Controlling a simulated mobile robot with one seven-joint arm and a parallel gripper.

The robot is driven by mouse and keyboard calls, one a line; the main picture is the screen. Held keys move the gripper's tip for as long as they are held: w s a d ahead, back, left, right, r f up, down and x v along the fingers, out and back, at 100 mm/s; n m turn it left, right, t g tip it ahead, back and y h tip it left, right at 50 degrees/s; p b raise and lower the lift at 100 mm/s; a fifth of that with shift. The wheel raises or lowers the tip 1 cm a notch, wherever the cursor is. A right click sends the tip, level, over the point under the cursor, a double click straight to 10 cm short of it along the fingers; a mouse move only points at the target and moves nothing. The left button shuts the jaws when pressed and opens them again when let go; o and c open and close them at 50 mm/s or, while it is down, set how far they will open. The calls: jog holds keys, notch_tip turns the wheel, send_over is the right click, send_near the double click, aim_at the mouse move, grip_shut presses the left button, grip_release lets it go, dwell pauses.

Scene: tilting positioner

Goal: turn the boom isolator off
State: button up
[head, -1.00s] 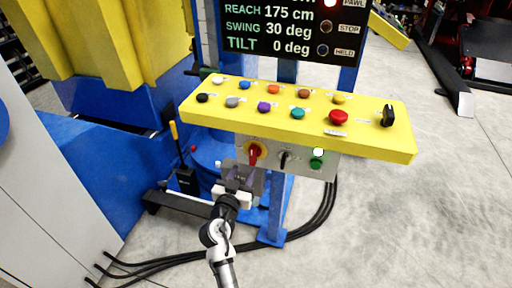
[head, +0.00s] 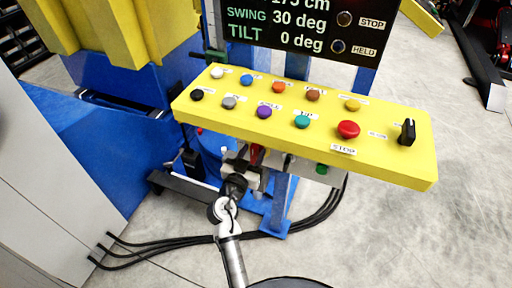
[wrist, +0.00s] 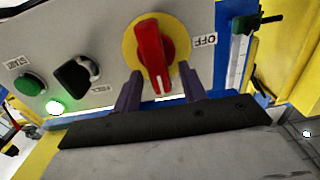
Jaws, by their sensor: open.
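The boom isolator is a red rotary handle (wrist: 151,50) on a round yellow plate (wrist: 130,48), set in a grey panel (wrist: 100,22). An OFF label (wrist: 203,40) is right of it in the wrist view. The handle points up and down in that view, with a white mark at its lower end. My gripper (wrist: 158,78) is open, its two purple fingers on either side of the handle's lower end. I cannot tell whether they touch it. In the head view the red handle (head: 257,154) is partly hidden by the yellow console and my gripper (head: 246,165).
A black selector switch (wrist: 78,74) and a green START button (wrist: 28,84) sit beside the isolator, with a lit green lamp (wrist: 55,107). The yellow console (head: 400,165) with several buttons overhangs the panel. Black cables (head: 300,222) lie on the floor.

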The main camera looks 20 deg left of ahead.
dwell(0.3)
grip_shut()
jog(key=shift+n, duration=0.3)
jog(key=shift+a+f+n, duration=0.3)
jog(key=shift+a+n, duration=0.05)
jog(key=shift+n, duration=2.5)
jog(key=shift+a+f+n, duration=0.3)
jog(key=shift+n, duration=2.6)
jog(key=shift+a+f+n, duration=0.3)
jog(key=shift+a+n, duration=0.05)
jog(key=shift+n, duration=2.5)
jog(key=shift+w, duration=0.1)
